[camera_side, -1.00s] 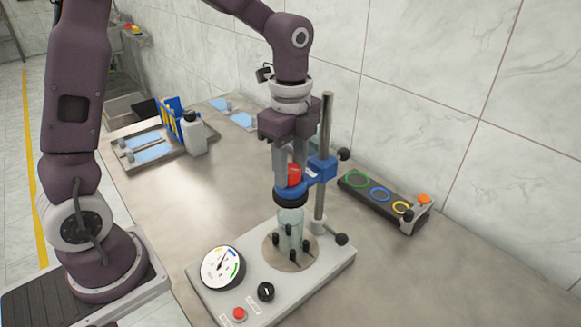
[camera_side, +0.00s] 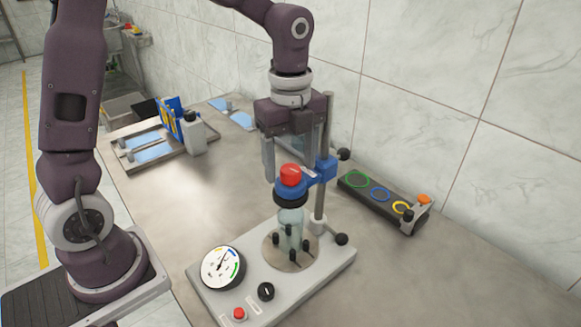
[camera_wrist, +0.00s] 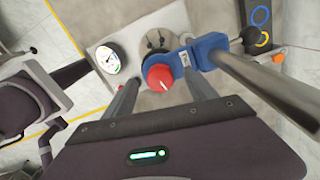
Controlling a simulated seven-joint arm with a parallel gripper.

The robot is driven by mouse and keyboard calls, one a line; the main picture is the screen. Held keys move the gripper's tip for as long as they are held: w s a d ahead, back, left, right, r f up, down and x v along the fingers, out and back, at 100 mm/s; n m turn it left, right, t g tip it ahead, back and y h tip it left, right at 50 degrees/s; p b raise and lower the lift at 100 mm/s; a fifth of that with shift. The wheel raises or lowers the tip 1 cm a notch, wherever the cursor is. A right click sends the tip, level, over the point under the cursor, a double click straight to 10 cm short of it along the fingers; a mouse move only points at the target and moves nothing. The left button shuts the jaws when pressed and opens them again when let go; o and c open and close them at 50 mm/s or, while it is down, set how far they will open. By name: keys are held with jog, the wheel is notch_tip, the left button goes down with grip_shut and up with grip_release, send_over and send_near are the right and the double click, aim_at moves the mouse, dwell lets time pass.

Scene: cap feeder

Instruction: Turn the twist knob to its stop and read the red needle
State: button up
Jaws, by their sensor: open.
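In the wrist view my fingers (camera_wrist: 160,84) straddle the knob with gaps. The round white dial (camera_side: 222,268) stands at the base's front left, with a thin dark-looking needle pointing up and right. A red needle cannot be made out at this size.
The bracket's steel post (camera_side: 324,165) stands close to the right of my gripper. The grey base (camera_side: 276,290) carries a small black knob (camera_side: 266,291) and a red button (camera_side: 239,314). A tray with coloured rings (camera_side: 383,197) lies to the right.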

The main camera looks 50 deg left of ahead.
aim_at(288, 170)
jog(key=shift+r, duration=2.9)
jog(key=shift+s+r+n, duration=0.25)
jog(key=shift+s+n, duration=0.05)
jog(key=s+a+r+n+t, duration=0.1)
jog(key=s+n+t, duration=0.4)
jog(key=s+n, duration=1.3)
jog(key=shift+s+a+r+n+t, duration=0.2)
jog(key=shift+s+r+n+t, duration=0.15)
jog(key=shift+r+n, duration=0.35)
jog(key=shift+f, duration=0.1)
